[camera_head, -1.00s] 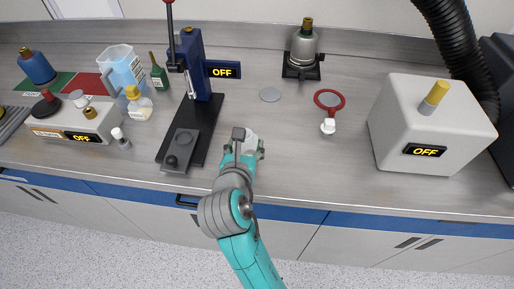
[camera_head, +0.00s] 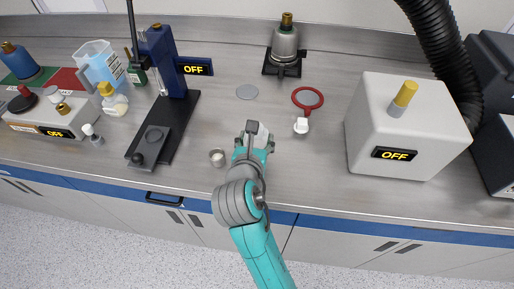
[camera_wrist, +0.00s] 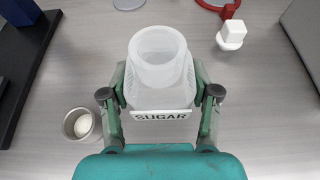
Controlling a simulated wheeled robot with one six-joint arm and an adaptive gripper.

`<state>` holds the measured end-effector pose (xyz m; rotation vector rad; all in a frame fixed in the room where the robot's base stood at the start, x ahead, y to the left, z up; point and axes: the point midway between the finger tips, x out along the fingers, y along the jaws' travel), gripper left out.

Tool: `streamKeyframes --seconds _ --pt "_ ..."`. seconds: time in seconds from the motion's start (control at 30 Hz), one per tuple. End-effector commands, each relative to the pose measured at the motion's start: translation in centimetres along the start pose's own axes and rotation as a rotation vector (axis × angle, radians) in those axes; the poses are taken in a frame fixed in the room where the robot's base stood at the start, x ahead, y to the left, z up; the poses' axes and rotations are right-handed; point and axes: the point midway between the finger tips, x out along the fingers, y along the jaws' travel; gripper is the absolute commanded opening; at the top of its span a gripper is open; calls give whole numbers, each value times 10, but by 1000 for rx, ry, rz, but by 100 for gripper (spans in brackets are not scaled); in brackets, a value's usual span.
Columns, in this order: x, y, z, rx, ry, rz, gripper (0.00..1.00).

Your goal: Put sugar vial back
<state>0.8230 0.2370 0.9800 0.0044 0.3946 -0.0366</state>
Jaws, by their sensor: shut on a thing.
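The sugar vial (camera_wrist: 158,75) is a translucent white bottle with a wide open mouth and a "SUGAR" label. My gripper (camera_wrist: 160,98) is shut on it, one finger on each side. The vial looks upright over the counter; whether it touches the counter cannot be told. In the head view my gripper (camera_head: 255,138) hides most of the vial (camera_head: 263,132). It is right of a small metal cup (camera_head: 217,157) with a pale round content, which also shows in the wrist view (camera_wrist: 82,124).
A black-based stand (camera_head: 165,130) with an "OFF" sign is to the left. A white box (camera_head: 408,130) reading "OFF" stands further right. Bottles and a beaker (camera_head: 100,62) crowd the left. The counter before the gripper is mostly clear.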

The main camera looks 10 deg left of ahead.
Motion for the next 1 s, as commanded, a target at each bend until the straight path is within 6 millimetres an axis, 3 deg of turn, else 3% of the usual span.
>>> streamKeyframes --seconds 0.37,0.73,0.77,0.87,1.0 --pt "14 0 -35 -1 0 1 0" --pt "16 0 -38 1 0 1 0" --pt "16 0 -39 1 0 1 63" --pt "16 0 -38 1 -1 1 86" --pt "16 0 -38 1 -1 1 86"
